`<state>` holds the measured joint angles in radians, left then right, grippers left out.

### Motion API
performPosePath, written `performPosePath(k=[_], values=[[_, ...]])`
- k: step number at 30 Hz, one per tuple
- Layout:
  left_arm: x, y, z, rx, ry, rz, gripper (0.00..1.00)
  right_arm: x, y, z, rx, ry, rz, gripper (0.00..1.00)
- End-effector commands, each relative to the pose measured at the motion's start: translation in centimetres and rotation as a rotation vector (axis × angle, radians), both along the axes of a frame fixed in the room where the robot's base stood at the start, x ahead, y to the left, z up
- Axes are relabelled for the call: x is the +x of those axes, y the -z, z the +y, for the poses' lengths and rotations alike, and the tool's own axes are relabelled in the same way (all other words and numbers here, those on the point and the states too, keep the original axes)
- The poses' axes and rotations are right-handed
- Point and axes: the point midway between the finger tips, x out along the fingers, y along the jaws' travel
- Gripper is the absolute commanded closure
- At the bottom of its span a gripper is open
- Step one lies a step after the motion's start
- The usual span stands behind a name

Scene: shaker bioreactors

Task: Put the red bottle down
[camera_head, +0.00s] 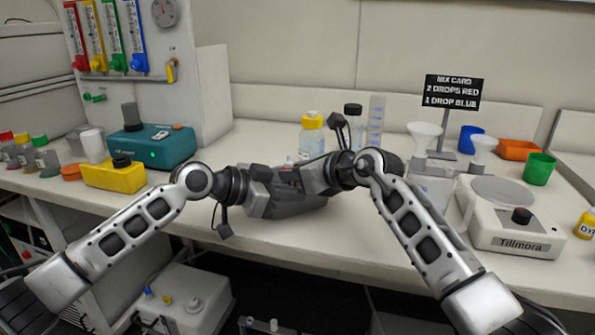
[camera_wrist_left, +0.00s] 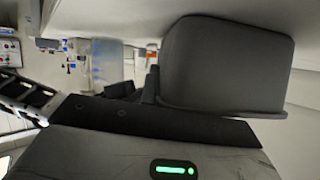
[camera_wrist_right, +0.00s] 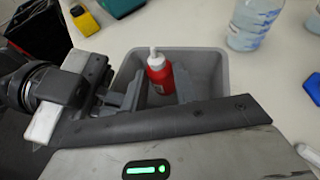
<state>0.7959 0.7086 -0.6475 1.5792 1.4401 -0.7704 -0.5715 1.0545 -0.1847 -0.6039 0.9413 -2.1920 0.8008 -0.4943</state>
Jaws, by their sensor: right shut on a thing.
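The red bottle (camera_wrist_right: 159,73) with a white nozzle shows in the right wrist view, upright between the fingers of my right gripper (camera_wrist_right: 155,92). My right gripper is shut on it. The bottle is over or inside an open grey bin (camera_wrist_right: 205,62); whether its base touches the bin floor is hidden. The left wrist view shows no clear fingertip gap.
A yellow-capped bottle (camera_head: 312,135) stands behind the grippers. A yellow block (camera_head: 113,175) and teal device (camera_head: 152,146) are at left. The two grippers are very close together.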

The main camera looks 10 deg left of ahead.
Motion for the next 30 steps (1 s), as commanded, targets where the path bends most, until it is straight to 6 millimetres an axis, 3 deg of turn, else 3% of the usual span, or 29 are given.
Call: performPosePath(k=[14, 15, 16, 30], values=[[0.0, 0.0, 0.0, 0.0, 0.001, 0.0, 1.0, 0.0, 1.3, 0.0, -0.003, 0.0, 0.002, 0.89], [0.0, 0.0, 0.0, 0.0, 0.001, 0.0, 1.0, 0.0, 1.4, -0.1, -0.005, 0.0, 0.003, 0.6], [0.0, 0.0, 0.0, 0.0, 0.001, 0.0, 1.0, 0.0, 1.5, -0.1, -0.006, 0.0, 0.004, 0.51], [0.0, -0.2, -0.1, -0.001, 0.001, -0.005, 1.0, -0.3, 1.4, 0.3, -0.008, -0.009, 0.01, 0.49]])
